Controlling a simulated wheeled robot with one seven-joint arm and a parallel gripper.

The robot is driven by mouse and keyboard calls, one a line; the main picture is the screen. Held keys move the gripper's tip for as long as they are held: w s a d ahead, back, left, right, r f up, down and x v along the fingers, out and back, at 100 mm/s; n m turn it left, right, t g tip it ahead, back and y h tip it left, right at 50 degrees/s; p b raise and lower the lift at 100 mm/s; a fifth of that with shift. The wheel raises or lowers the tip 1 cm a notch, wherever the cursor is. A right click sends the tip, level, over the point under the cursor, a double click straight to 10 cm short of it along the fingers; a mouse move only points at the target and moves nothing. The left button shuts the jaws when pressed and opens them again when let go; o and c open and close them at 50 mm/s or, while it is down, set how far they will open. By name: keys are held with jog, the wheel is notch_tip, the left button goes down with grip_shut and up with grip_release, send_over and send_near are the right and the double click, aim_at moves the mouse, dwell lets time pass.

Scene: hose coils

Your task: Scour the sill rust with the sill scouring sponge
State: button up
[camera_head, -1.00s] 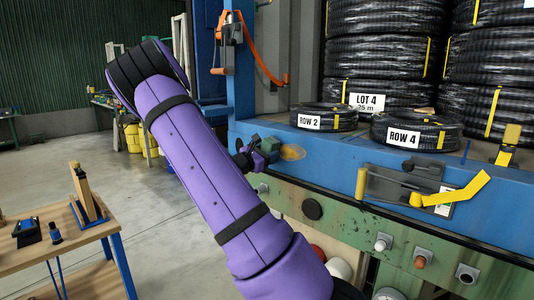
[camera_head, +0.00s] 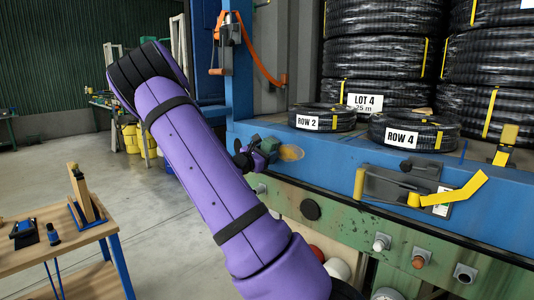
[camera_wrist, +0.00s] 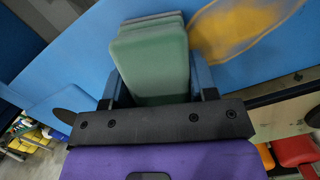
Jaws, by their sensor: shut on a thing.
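My gripper (camera_head: 262,148) is shut on the green sill scouring sponge (camera_wrist: 152,62). In the wrist view the sponge sits between the two fingers and reaches out past them, over the blue sill. The sill rust is an orange-brown patch (camera_wrist: 238,28) on the blue sill, just right of the sponge's far end. In the head view the rust (camera_head: 291,153) shows right beside the sponge (camera_head: 269,145). I cannot tell whether the sponge touches the sill surface.
Hose coils labelled ROW 2 (camera_head: 323,117) and ROW 4 (camera_head: 415,132) lie on the sill (camera_head: 345,150) to the right. A yellow-handled latch (camera_head: 420,190) is on the sill's front right. A wooden table (camera_head: 75,240) stands at the left. Open floor lies between.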

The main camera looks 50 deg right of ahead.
aim_at(312, 159)
jog(key=shift+d, duration=0.1)
jog(key=shift+s+a, duration=0.15)
jog(key=shift+s, duration=1.25)
jog(key=shift+s+a, duration=0.15)
jog(key=shift+s, duration=1.25)
jog(key=shift+s+a, duration=0.2)
jog(key=shift+s, duration=1.65)
jog(key=shift+s, duration=0.1)
jog(key=shift+s+a, duration=0.2)
jog(key=shift+s, duration=1.15)
jog(key=shift+s+a, duration=0.15)
jog(key=shift+s, duration=1.15)
jog(key=shift+s, duration=0.1)
jog(key=shift+s, duration=0.8)
